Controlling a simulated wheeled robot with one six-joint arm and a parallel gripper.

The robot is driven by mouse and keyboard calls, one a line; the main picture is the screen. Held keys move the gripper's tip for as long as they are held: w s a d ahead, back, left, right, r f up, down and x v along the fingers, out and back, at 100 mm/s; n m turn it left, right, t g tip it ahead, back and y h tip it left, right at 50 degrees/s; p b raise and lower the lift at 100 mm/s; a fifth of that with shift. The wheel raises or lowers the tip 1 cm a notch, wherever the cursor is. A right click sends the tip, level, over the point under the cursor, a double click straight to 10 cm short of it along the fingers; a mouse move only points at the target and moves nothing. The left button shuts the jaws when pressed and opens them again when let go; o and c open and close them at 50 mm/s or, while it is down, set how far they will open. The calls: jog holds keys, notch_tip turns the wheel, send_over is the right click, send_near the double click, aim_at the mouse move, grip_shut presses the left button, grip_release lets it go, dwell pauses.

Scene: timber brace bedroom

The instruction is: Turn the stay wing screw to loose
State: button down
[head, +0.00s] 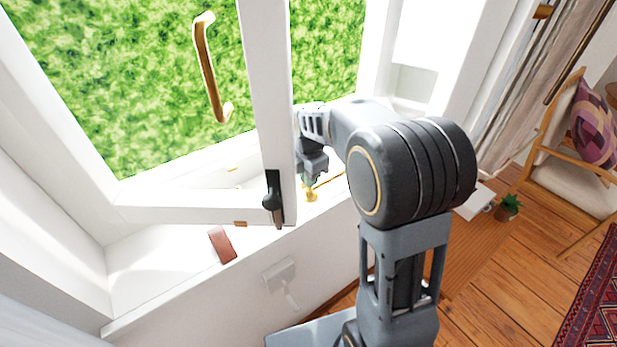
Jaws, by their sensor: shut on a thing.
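The brass stay wing screw (311,196) shows on the white sill below the open window sash. A thin brass stay bar (331,182) runs from it to the right. My gripper (311,180) points down at the wing screw from above, with its fingertips at the screw's top. It is shut on the wing screw, though the fingers are small and partly merge with it in the head view. The screw's wings are mostly hidden, so I cannot tell how they are turned.
The white sash (268,100) stands open just left of my gripper, with a black handle (272,199) at its lower corner. A brass pull handle (208,65) is farther left. A reddish-brown block (222,245) lies on the sill (165,255). A chair (577,180) stands right.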

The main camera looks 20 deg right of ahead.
jog(key=c, duration=1.2)
grip_release()
jog(key=shift+c, duration=0.2)
jog(key=shift+r, duration=0.1)
notch_tip(320, 180, up, 14)
jog(key=shift+s, duration=0.1)
jog(key=s+f+m+t, duration=0.2)
jog(key=s+f+m, duration=0.2)
jog(key=s+m, duration=0.4)
jog(key=s+f+m+t, duration=0.2)
jog(key=s+f+m, duration=0.3)
jog(key=s+m, duration=0.4)
jog(key=m, duration=0.4)
jog(key=shift+m, duration=0.4)
